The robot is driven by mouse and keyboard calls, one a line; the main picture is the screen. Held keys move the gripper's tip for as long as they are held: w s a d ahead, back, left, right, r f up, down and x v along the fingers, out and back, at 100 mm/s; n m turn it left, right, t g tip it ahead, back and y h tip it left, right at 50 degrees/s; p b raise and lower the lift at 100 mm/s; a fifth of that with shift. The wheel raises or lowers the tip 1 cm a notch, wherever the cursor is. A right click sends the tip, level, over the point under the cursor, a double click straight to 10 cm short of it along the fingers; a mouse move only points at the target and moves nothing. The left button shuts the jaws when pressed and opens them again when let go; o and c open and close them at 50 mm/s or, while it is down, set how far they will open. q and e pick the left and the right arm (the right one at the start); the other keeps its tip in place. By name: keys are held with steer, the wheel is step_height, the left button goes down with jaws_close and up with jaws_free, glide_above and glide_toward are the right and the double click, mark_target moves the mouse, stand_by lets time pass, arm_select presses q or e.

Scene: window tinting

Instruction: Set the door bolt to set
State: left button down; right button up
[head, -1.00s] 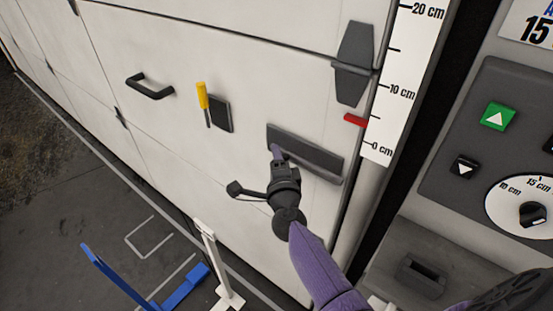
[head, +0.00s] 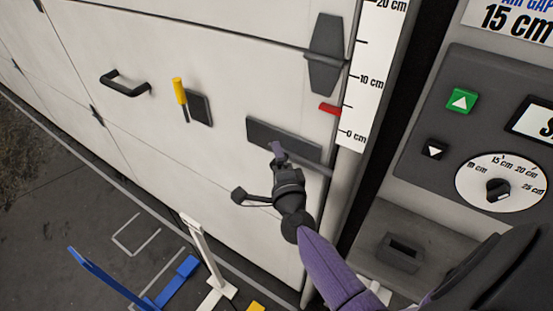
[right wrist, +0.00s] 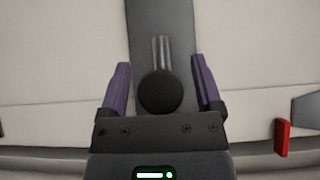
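The door bolt's dark flat plate (head: 262,132) is on the white door panel, low on the right; it also shows in the right wrist view (right wrist: 160,15). In the right wrist view a grey rod (right wrist: 161,50) and a round black knob (right wrist: 160,93) stand at this plate. My right gripper (head: 278,150) is in front of the plate in the head view. In the right wrist view my right gripper (right wrist: 160,78) is open, one purple finger each side of the knob, with gaps on both sides. In the head view the gripper hides the knob. My left gripper is out of view.
A yellow-handled lever (head: 180,92), a black pull handle (head: 124,84) and a dark hinge-like plate (head: 325,55) are on the door. A red pointer (head: 329,109) meets a centimetre scale (head: 368,80). A control panel with a dial (head: 500,183) is at right. Blue and white stands (head: 180,281) are below.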

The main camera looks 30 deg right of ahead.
steer(key=v, duration=1)
steer(key=s+a+f+n+g+y, duration=0.2)
steer(key=s+f+n, duration=0.1)
steer(key=f+n, duration=0.3)
steer(key=s+a+f+n+g+y, duration=0.2)
steer(key=s+a+f+n+y, duration=0.1)
steer(key=f, duration=0.6)
steer(key=s+a+f+n+g+y, duration=0.2)
steer(key=f+n+g, duration=0.1)
steer(key=f+n, duration=0.3)
steer(key=s+d+f+n+g, duration=0.1)
steer(key=s+f+n+g, duration=0.2)
steer(key=s, duration=0.4)
steer(key=s+f+n+g, duration=0.3)
steer(key=s+f, duration=0.3)
steer(key=s, duration=0.2)
steer(key=s+d+f+n+g+h+b, duration=0.1)
steer(key=s+f+n+g, duration=0.2)
steer(key=s+f, duration=0.2)
steer(key=s, duration=0.3)
steer(key=shift+s+d+n, duration=0.25)
steer(key=shift+d+n, duration=0.05)
steer(key=shift+n, duration=0.1)
